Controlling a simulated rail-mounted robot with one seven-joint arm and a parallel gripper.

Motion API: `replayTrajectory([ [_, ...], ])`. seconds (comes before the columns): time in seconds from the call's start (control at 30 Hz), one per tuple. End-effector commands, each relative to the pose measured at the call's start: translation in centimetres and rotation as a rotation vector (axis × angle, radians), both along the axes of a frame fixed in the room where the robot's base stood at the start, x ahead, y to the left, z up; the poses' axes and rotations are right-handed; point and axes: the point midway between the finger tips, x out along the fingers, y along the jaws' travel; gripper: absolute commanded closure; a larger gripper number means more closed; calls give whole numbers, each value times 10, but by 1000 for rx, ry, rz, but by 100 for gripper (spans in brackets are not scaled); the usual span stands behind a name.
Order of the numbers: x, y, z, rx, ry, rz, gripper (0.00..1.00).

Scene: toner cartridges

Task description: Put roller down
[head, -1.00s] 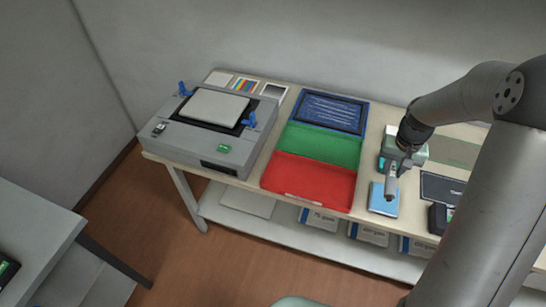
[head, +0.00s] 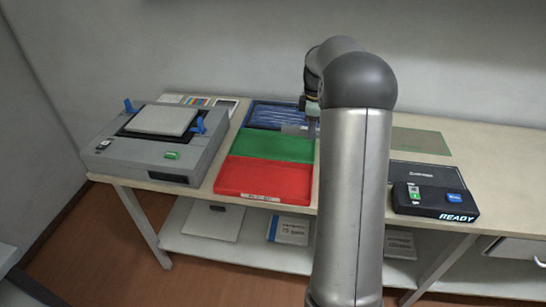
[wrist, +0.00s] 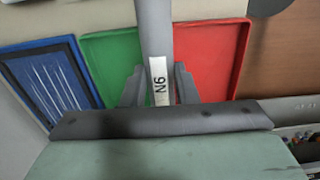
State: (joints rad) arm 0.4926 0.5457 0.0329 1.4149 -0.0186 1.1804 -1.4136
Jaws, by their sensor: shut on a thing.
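My gripper (wrist: 158,88) is shut on a grey bar-shaped roller (wrist: 154,30) with a white label reading "N6". In the head view a grey end of the roller (head: 296,130) shows above the border of the blue tray (head: 250,113) and the green tray (head: 235,143). Most of my gripper is hidden there behind my arm. In the wrist view the roller crosses in front of the green tray (wrist: 110,50) and the red tray (wrist: 215,60). The blue tray (wrist: 75,55) with thin pale strips lies to the left. The roller appears held above the trays.
A grey machine (head: 150,160) with blue levers stands left of the trays. A dark device (head: 435,210) showing "READY" and a green mat (head: 420,142) lie to the right. My arm hides the table between. The green and red trays look empty where visible.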

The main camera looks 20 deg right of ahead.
Motion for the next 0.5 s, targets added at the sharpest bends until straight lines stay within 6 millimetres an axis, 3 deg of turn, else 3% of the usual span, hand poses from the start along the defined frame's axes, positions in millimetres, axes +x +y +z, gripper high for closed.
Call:
replayTrajectory([
  [0.37,65,48,-33,1,4,20,98],
  [0.5,84,63,-58,1,5,17,98],
])
